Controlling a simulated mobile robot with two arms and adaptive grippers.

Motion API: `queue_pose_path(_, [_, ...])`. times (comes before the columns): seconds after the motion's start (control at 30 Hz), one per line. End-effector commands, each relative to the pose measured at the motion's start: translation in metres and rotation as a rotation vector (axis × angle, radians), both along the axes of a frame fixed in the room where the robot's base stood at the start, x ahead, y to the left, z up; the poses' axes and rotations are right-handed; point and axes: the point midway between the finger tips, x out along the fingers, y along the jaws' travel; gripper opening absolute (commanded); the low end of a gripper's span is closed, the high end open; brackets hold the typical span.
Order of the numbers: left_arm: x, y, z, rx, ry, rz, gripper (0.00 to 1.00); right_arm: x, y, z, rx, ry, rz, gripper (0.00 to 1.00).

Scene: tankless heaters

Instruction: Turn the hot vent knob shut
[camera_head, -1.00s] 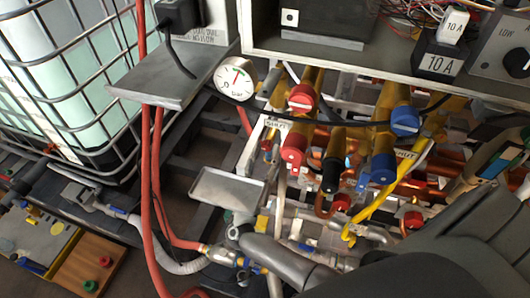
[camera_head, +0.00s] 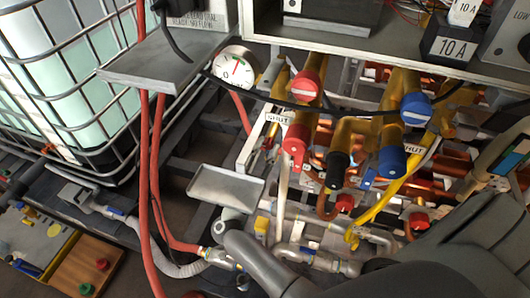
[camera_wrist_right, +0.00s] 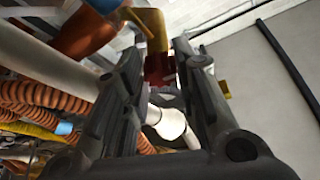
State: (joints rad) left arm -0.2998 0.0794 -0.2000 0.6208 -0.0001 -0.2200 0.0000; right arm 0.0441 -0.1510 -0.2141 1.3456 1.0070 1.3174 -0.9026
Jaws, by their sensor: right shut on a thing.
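In the right wrist view my right gripper (camera_wrist_right: 157,58) has its two dark fingers on either side of a dark red knob (camera_wrist_right: 158,72) below a brass-coloured pipe, and it is shut on it. I cannot tell which of the red knobs in the head view this is. The head view shows red knobs (camera_head: 307,85) on brass pipes, with another (camera_head: 296,138) just below. Blue knobs (camera_head: 415,109) sit to their right. White tags (camera_head: 278,118) read SHUT. My dark arm covers the lower right of the head view; I cannot make out the fingertips there. My left gripper is not in view.
A pressure gauge (camera_head: 235,70) and a grey shelf (camera_head: 165,62) are at the upper left, beside a caged tank (camera_head: 60,80). Red hoses (camera_head: 158,190) hang down. A grey tray (camera_head: 226,188) is left of the pipes. A yellow cable (camera_head: 385,195) crosses the copper pipes.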

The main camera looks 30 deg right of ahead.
Motion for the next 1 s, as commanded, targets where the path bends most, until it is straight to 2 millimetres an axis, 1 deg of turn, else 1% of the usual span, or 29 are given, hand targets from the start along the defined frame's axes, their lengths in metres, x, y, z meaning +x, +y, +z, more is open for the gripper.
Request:
queue_pose_path(0.13, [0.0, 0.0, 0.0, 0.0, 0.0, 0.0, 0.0, 0.0, 0.0, -0.001, 0.001, 0.005, 0.001, 0.04])
queue_pose_path(0.17, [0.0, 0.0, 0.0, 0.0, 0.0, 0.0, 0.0, 0.0, 0.0, -0.001, 0.001, 0.005, 0.001, 0.3])
queue_pose_path(0.2, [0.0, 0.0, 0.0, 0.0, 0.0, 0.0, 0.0, 0.0, 0.0, -0.001, 0.001, 0.005, 0.001, 0.35])
queue_pose_path(0.23, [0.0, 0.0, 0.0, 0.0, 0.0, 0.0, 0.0, 0.0, 0.0, -0.001, 0.001, 0.005, 0.001, 0.37])
queue_pose_path(0.73, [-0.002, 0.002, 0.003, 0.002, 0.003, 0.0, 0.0, 0.0, 0.0, 0.0, -0.013, 0.017, -0.001, 0.37])
queue_pose_path(0.87, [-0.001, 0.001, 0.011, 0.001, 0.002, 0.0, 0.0, -0.001, -0.001, 0.003, -0.065, 0.072, 0.001, 0.37])
queue_pose_path(1.0, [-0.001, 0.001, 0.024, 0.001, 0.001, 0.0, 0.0, -0.002, -0.002, 0.005, -0.163, 0.179, 0.003, 0.37])
